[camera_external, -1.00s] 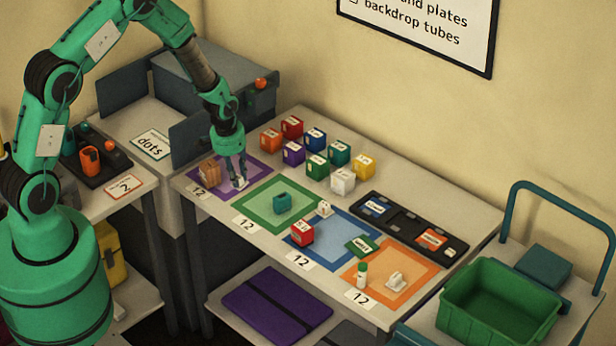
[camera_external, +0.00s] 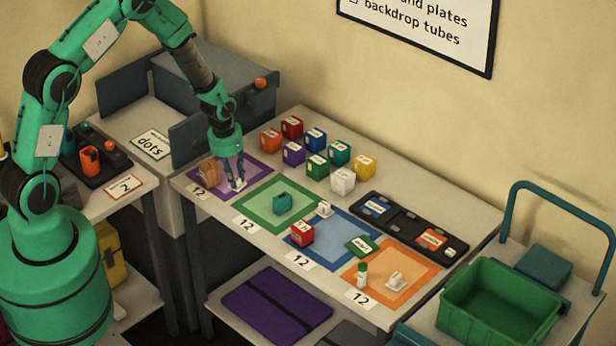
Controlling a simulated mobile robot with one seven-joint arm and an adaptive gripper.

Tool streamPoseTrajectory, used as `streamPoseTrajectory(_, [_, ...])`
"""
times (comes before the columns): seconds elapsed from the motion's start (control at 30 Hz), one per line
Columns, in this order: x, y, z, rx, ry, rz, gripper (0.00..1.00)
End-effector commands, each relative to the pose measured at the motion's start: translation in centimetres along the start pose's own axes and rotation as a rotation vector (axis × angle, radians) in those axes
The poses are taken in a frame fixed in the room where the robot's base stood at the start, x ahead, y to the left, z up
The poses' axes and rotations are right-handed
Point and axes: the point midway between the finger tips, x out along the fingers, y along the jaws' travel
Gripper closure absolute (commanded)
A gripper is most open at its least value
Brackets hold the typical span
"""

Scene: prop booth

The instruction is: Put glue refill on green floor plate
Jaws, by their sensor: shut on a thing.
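My gripper (camera_external: 236,178) points down over the right part of the purple floor plate (camera_external: 257,171). It is shut on a small white piece (camera_external: 237,186), partly hidden by the fingers; I cannot tell for sure that this is the glue refill, nor whether it touches the plate. The green floor plate (camera_external: 255,221) lies just right of the purple one, with a teal block (camera_external: 282,203) on its middle. A white bottle with a green cap (camera_external: 361,275) stands on the orange plate (camera_external: 420,272).
A brown box (camera_external: 208,172) stands left of my gripper on the purple plate. Several coloured boxes (camera_external: 317,166) stand behind the plates. A red box (camera_external: 302,234) and a green card (camera_external: 360,245) are on the blue plate (camera_external: 340,228). A black tray (camera_external: 402,222) lies at the back right.

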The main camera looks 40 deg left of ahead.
Motion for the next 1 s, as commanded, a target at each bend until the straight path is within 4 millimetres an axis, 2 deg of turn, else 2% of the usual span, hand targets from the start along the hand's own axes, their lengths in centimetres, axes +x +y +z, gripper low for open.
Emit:
streamPoseTrajectory(0.27, [-1.5,0.0,-0.3,0.000,0.003,0.000,1.00])
streamPoseTrajectory(0.63, [-6.1,0.2,-1.0,0.001,0.001,0.001,1.00])
streamPoseTrajectory(0.87, [-5.6,4.5,-1.3,0.013,-0.017,0.008,1.00])
streamPoseTrajectory(1.0, [-5.6,8.0,-1.4,0.020,-0.031,0.012,1.00])
